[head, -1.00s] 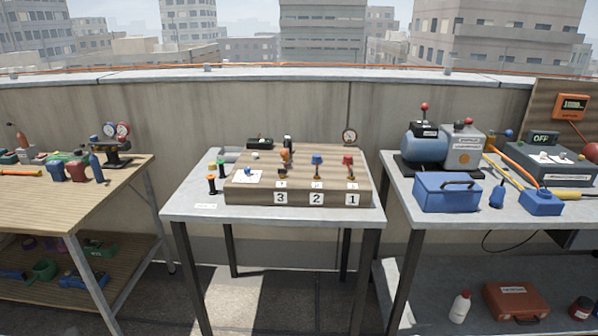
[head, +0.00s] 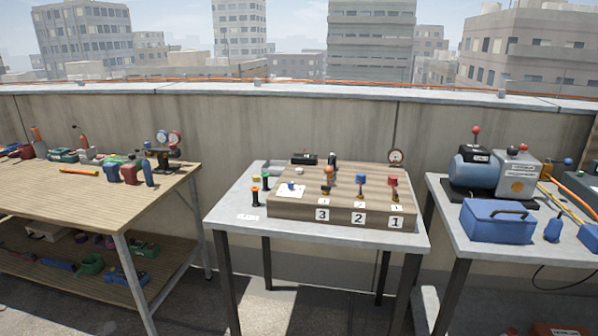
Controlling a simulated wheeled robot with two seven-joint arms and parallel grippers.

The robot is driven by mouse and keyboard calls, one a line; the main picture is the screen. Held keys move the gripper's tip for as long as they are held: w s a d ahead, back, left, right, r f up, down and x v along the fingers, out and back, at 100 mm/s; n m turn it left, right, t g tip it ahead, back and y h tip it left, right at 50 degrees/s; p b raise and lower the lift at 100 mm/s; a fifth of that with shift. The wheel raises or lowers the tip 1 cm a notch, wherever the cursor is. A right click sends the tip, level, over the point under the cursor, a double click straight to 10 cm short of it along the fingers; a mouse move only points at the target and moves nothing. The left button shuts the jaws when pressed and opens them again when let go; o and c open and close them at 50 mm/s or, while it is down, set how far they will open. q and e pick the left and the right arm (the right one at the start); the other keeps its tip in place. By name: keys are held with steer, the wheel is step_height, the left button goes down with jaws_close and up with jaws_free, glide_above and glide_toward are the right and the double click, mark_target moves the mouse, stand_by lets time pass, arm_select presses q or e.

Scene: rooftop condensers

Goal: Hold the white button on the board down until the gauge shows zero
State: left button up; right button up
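The wooden board (head: 310,211) lies on the grey middle table (head: 232,216). It carries number plates 3, 2 and 1 along its front, with a brass-coloured, a blue and a red-topped valve behind them. A small white button (head: 299,171) shows near the board's back left. A round gauge (head: 396,157) stands at the back right corner; its reading is too small to tell. A white plate with a blue knob (head: 291,188) is at the left of the board. Neither of my grippers is in view.
A wooden workbench (head: 75,188) with tools is at the left. The right table holds a blue toolbox (head: 497,220) and a compressor (head: 473,172). Gaps of floor separate the tables.

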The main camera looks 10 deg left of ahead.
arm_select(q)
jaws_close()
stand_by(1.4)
